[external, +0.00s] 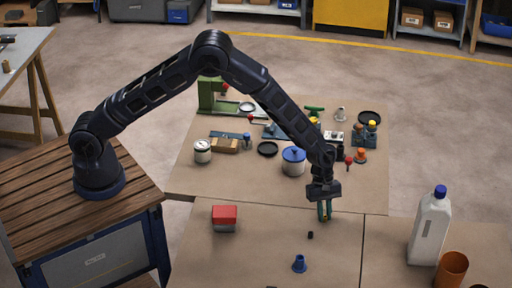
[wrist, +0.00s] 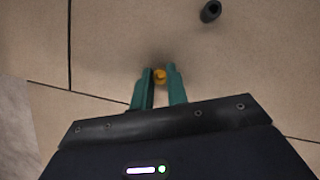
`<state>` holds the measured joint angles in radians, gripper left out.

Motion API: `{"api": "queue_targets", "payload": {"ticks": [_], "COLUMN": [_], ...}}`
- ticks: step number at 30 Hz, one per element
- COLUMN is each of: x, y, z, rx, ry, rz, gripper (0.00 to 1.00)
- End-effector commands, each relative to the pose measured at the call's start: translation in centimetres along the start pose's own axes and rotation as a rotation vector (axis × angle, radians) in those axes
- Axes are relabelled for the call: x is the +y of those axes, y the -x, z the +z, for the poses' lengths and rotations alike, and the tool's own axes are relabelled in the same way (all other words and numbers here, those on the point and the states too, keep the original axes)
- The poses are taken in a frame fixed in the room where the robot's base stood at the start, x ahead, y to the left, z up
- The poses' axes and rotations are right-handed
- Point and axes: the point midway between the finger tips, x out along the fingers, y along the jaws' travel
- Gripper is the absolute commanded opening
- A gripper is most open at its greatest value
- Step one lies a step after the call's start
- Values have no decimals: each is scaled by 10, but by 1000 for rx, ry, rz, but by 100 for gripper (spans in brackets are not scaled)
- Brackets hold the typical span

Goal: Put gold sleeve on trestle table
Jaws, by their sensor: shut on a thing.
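The gold sleeve (wrist: 160,76) shows in the wrist view between the tips of my gripper (wrist: 158,80), which is shut on it. In the external view my gripper (external: 324,212) points down over the front of the brown work surface (external: 270,225), and the sleeve cannot be made out there. How far the sleeve is above the surface is hard to tell. A table with a pale top and wooden trestle legs (external: 22,42) stands at the far left, well away from my gripper. A small tan cylinder (external: 6,66) stands on it.
A black cylinder (external: 310,235), a blue flanged part (external: 299,263) and a red-topped box (external: 224,217) are near my gripper. A white bottle (external: 430,228) and an orange cup (external: 451,270) stand at right. Several tools and a blue-lidded pot (external: 293,161) lie behind.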

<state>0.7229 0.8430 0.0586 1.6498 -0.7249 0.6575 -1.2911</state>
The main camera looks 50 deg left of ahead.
Motion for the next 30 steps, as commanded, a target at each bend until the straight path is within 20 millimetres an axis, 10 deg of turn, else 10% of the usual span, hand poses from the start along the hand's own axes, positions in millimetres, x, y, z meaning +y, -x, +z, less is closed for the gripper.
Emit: {"api": "queue_targets", "payload": {"ticks": [2, 3, 6, 17, 30], "x": [0, 0, 0, 0, 0], "y": [-2, -2, -2, 4, 80], "z": [-1, -1, -1, 1, 1], "rx": [0, 0, 0, 0, 0], "ry": [0, 0, 0, 0, -1], "rz": [-1, 0, 0, 0, 2], "gripper": [0, 23, 37, 37, 37]}}
